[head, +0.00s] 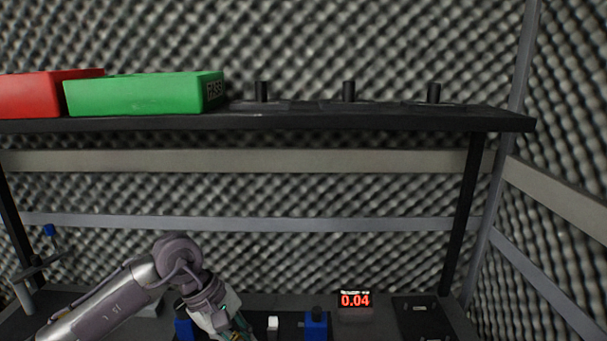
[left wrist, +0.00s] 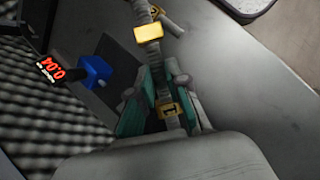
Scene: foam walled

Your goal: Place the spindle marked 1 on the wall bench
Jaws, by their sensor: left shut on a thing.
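My left gripper (left wrist: 160,78) has green finger pads and is shut on a grey ridged spindle (left wrist: 151,58). A yellow tag marked 1 (left wrist: 168,112) shows low between the fingers, and a yellow block (left wrist: 148,33) sits beyond the fingertips. In the head view the left gripper (head: 238,330) is low at the bottom edge, over the bench (head: 250,299) along the foam wall. The spindle is hard to make out there. I cannot tell whether it touches anything beneath. My right gripper is in neither view.
Blue blocks (head: 316,326) flank a small white piece (head: 273,323). A red display (head: 355,300) reads 0.04, with a black tray (head: 425,318) to its right.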

